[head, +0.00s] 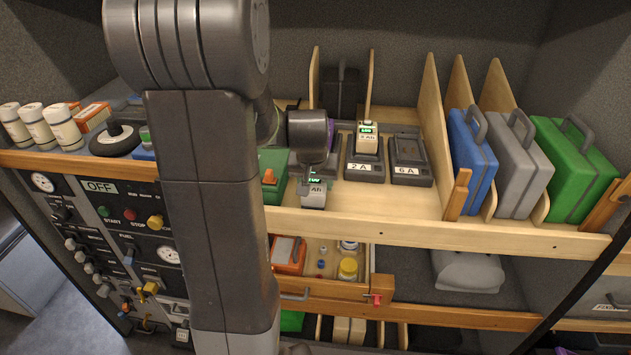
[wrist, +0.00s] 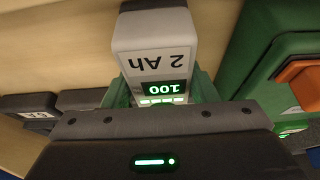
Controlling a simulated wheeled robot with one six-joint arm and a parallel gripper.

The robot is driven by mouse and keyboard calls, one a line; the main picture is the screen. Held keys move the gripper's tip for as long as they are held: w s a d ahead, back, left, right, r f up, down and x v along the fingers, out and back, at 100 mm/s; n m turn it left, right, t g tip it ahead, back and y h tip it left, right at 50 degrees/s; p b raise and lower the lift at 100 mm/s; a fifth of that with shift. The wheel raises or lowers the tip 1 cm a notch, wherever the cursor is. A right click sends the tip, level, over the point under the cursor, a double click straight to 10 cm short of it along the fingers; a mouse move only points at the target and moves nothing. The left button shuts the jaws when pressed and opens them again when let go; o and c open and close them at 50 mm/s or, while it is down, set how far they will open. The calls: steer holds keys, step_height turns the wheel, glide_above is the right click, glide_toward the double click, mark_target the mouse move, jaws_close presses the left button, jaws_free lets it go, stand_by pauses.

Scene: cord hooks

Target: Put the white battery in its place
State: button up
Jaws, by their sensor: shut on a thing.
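My gripper (head: 314,172) is shut on a whitish-grey battery (head: 313,197) at the front of the shelf, left of the chargers. In the wrist view the battery (wrist: 155,35) is marked "2 Ah", and its lit green display reads 100. The green-lined fingers of my gripper (wrist: 160,96) lie on both sides of it. I cannot tell whether it touches the shelf. A charger marked "2 A" (head: 362,169) holds a cream battery marked "4 Ah" (head: 367,138). A charger marked "6 A" (head: 407,171) beside it looks empty.
A green box with an orange latch (head: 270,176) stands close left of the held battery. Wooden dividers (head: 434,135) and blue, grey and green cases (head: 574,167) stand to the right. A raised wooden lip (head: 450,236) edges the shelf. A drawer (head: 325,287) below is open.

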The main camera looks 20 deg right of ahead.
steer(key=o, duration=1.3)
steer(key=shift+f, duration=0.1)
steer(key=shift+s+a+r, duration=0.1)
steer(key=shift+r, duration=0.5)
steer(key=v, duration=1.1)
steer(key=shift+s, duration=0.1)
